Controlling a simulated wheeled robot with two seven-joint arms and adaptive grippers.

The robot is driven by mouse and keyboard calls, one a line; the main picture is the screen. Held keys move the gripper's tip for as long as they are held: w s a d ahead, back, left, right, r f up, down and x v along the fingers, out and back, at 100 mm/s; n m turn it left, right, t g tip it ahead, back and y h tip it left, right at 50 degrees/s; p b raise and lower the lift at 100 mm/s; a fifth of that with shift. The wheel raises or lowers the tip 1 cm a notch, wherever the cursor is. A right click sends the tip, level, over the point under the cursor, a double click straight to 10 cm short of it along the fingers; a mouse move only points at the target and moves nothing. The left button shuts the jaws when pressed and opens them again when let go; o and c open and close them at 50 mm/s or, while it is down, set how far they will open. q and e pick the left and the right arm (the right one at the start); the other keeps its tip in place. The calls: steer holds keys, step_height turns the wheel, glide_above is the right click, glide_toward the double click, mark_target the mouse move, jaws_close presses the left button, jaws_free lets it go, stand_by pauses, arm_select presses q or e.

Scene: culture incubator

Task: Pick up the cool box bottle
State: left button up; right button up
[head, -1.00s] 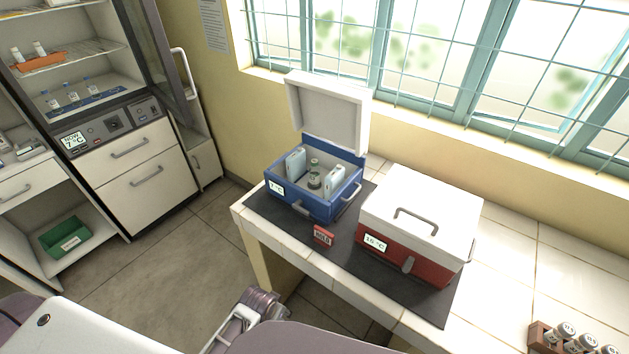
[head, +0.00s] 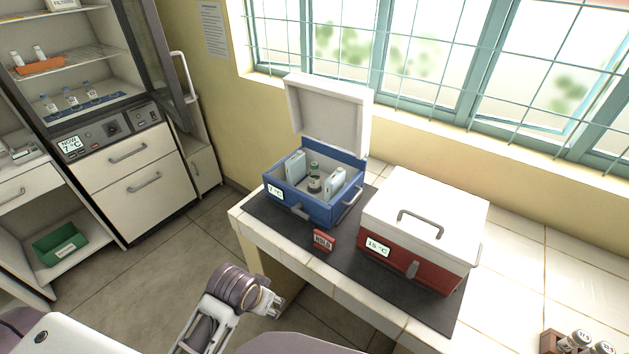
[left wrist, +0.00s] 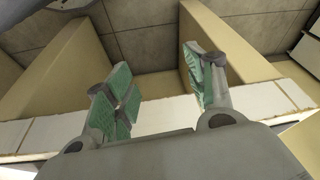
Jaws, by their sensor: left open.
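The cool box bottle (head: 314,179) stands upright inside the open blue cool box (head: 318,210), between two pale ice packs. It has a dark green cap and a pale label, and its lower part is partly hidden by the box. My left gripper (head: 272,302) is low in front of the table's front edge, well short of the blue box. The left wrist view shows its two green-padded fingers (left wrist: 160,88) spread apart with nothing between them. The bottle is not in that view. My right gripper is not in view.
The blue box's white lid (head: 329,114) stands raised at its back. A closed red cool box (head: 415,262) with a white lid is to its right. A small red sign (head: 323,240) stands on the dark mat (head: 290,232) in front. A rack of vials (head: 549,343) is at the lower right.

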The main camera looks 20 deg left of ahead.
arm_select(q)
steer(key=w+r+m+t+h, duration=0.1)
steer(key=w, duration=0.4)
steer(key=w+d+r+m+t+h, duration=0.1)
steer(key=w+r+h, duration=0.1)
steer(key=w, duration=0.3)
steer(key=w+r+m+t+h, duration=0.1)
steer(key=w+r+m+t, duration=0.1)
steer(key=w, duration=0.4)
steer(key=shift+w+d+r+h, duration=0.1)
steer(key=shift+d+r+h, duration=0.05)
steer(key=shift+d+h, duration=0.15)
steer(key=w+a+r, duration=0.1)
steer(key=w, duration=0.1)
steer(key=w+r+t+h, duration=0.1)
steer(key=w+r, duration=0.1)
steer(key=w+a+r+t, duration=0.1)
steer(key=w+r, duration=0.1)
steer(key=shift+w+a, duration=0.25)
steer(key=shift+a, duration=0.05)
steer(key=w+a+r+t+h, duration=0.1)
steer(key=w+a+r+t, duration=0.1)
steer(key=w+a+r, duration=0.3)
step_height(320, 180, up, 4)
steer(key=shift+w+f+t, duration=0.25)
steer(key=shift+w+t, duration=0.05)
steer(key=shift+w, duration=0.6)
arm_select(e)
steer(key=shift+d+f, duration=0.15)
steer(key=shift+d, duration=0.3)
